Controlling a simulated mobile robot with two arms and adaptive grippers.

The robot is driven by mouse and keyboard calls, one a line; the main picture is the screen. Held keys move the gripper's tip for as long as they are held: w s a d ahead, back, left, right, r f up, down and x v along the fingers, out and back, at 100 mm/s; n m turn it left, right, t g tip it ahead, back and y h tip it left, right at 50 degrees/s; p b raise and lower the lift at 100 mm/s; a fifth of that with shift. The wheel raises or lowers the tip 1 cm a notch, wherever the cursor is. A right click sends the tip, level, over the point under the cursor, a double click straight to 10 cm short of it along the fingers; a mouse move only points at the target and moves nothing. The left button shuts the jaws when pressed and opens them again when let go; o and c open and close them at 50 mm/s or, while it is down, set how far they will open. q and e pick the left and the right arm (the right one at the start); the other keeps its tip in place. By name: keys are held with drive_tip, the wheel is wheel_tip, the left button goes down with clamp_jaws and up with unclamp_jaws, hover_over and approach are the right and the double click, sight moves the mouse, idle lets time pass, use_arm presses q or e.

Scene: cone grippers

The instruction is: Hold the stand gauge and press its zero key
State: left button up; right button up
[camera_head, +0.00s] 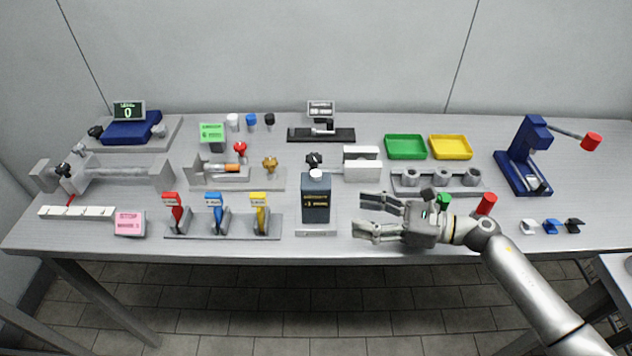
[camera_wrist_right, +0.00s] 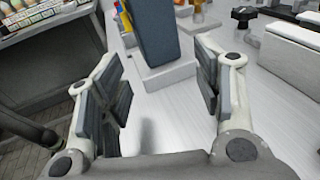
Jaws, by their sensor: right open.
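The stand gauge (camera_head: 316,203) is an upright dark blue-grey box with a small display on its front. It stands on a pale base (camera_head: 316,233) near the table's front edge, with a white round piece (camera_head: 316,174) on its top. I cannot tell whether that piece is the zero key. My right gripper (camera_head: 360,215) is open and empty just right of the gauge, its fingers pointing left at it. In the right wrist view the gauge (camera_wrist_right: 152,28) is ahead between the open fingers, apart from them; its top is cut off. My left gripper is not in view.
Left of the gauge is a rack with red, blue and yellow handled pieces (camera_head: 222,228). A white block (camera_head: 362,165) stands behind it at right. A holder with grey rings (camera_head: 436,180) and a red cylinder (camera_head: 486,204) are near my right arm. Bare table lies between gauge and gripper.

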sight(326, 209)
drive_tip(key=shift+a, duration=0.2)
drive_tip(key=x, duration=0.1)
drive_tip(key=p+x, duration=0.1)
drive_tip(key=x, duration=0.2)
drive_tip(key=shift+s+a+r, duration=0.15)
drive_tip(key=shift+s+r, duration=0.1)
drive_tip(key=b+x, duration=0.1)
drive_tip(key=x, duration=0.3)
drive_tip(key=shift+a+f, duration=0.1)
drive_tip(key=shift+f, duration=0.1)
drive_tip(key=shift+w+a, duration=0.2)
drive_tip(key=shift+a, duration=0.3)
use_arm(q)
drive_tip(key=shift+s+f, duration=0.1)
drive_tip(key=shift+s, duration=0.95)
use_arm(e)
drive_tip(key=c, duration=0.6)
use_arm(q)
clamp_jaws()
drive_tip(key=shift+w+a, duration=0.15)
